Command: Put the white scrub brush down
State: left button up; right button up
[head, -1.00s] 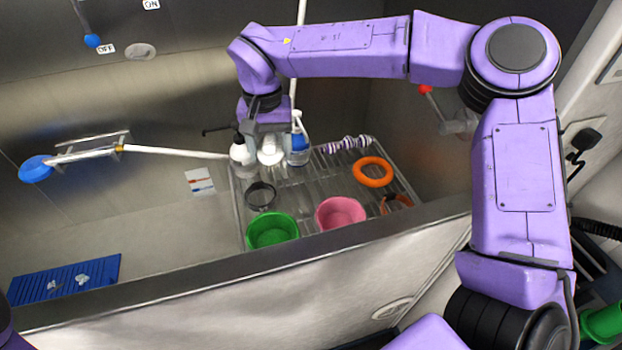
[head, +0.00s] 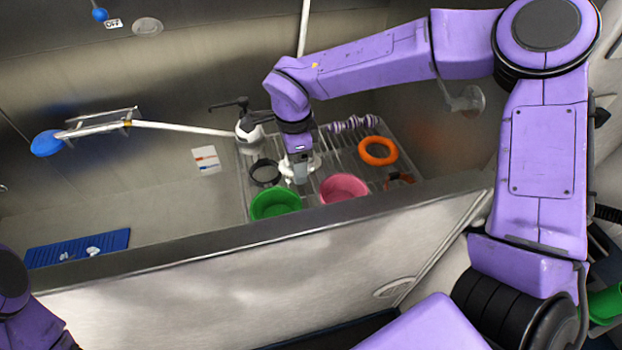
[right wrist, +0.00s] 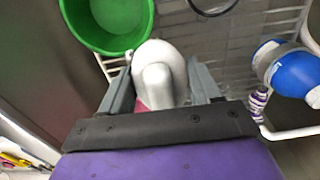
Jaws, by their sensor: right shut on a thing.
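The white scrub brush (head: 313,162) is in my right gripper (head: 300,176), over the wire rack (head: 411,178). In the right wrist view the brush (right wrist: 157,68) shows as a rounded white body with a knob, between the two grey fingers. The right gripper is shut on it. It is low, behind the gap between the green bowl and the pink bowl. Its underside is hidden, so I cannot tell whether it touches the rack. Only a piece of my left arm shows at the lower left; its gripper is out of view.
Near the brush are the green bowl (head: 276,204), pink bowl (head: 343,188), a dark round strainer-like thing (head: 265,172) and a white bottle with black top (head: 249,134). The tub wall's rim (head: 200,244) runs in front.

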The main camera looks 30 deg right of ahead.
jog(key=d+f+b, duration=0.1)
jog(key=w+d+f+b, duration=0.1)
jog(key=f, duration=0.1)
jog(key=w+d+f+b, duration=0.1)
jog(key=f, duration=0.1)
jog(key=shift+w+d+f+b, duration=0.1)
jog(key=shift+d+f+b, duration=0.05)
jog(key=shift+d+b, duration=0.15)
jog(key=f+b, duration=0.4)
jog(key=shift+w+d, duration=0.2)
jog(key=shift+d, duration=0.05)
jog(key=shift+r, duration=0.25)
jog(key=shift+f, duration=0.1)
jog(key=o, duration=1.1)
